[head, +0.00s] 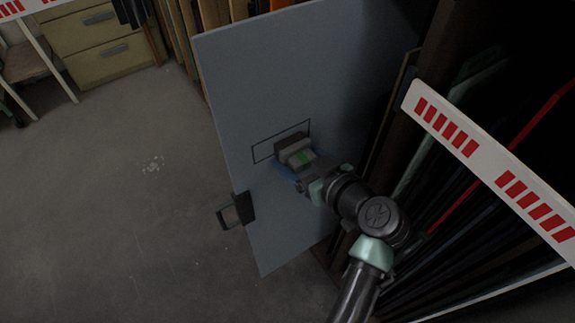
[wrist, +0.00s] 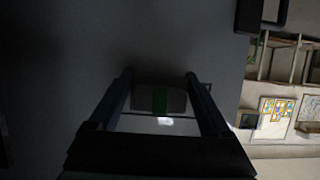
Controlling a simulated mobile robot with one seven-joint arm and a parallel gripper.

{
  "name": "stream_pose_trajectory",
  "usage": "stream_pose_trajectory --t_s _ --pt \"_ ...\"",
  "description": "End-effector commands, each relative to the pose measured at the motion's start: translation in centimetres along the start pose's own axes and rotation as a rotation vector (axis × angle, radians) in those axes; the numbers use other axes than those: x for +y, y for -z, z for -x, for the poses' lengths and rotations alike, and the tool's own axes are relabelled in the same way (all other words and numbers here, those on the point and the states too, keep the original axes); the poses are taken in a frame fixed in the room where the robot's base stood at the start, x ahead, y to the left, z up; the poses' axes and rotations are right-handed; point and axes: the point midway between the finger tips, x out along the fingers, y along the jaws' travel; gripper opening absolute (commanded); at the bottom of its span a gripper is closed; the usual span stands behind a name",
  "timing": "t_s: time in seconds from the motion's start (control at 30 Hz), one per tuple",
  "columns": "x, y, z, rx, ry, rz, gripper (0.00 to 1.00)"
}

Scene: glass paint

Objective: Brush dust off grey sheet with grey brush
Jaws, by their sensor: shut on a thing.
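The grey sheet (head: 250,80) stands upright and tilted in the head view, with a thin dark rectangle outline (head: 265,154) drawn on it. The grey brush (head: 294,149) has a dark edge and a green patch. It lies over the right part of the outline and appears to be at the sheet; contact is hard to tell. My gripper (head: 308,170) is shut on the brush. In the wrist view the brush (wrist: 145,98) sits between my two dark fingers, in front of the dim sheet (wrist: 60,60). Dust cannot be made out inside the outline.
A black clamp or handle (head: 237,210) sits on the sheet's left edge. A red-and-white barrier strip (head: 490,170) crosses the right side, before a rack of dark sheets. Drawers (head: 105,45) stand at the back left. The concrete floor (head: 120,220) at left is clear apart from pale specks.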

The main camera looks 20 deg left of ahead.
Motion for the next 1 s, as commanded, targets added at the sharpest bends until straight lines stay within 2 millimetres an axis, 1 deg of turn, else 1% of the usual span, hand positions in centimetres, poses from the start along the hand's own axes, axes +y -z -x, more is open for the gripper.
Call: stream_pose_trajectory --t_s 0.03,0.1,0.27,0.6,0.7,0.87,1.0 --pt "0.5 0.0 -0.1 0.002 -0.002 0.002 0.37" --pt "0.8 0.0 -0.1 0.002 -0.001 0.001 0.37" --pt "1.2 0.1 -0.1 0.002 -0.001 0.001 0.37" --pt "4.1 -0.1 -0.1 0.003 -0.003 0.002 0.37" --pt "4.6 0.0 -0.1 0.002 -0.001 0.002 0.37" --pt "5.0 0.0 0.0 0.002 -0.001 0.002 0.37" --pt "4.7 0.1 0.1 0.001 0.0 0.001 0.37"
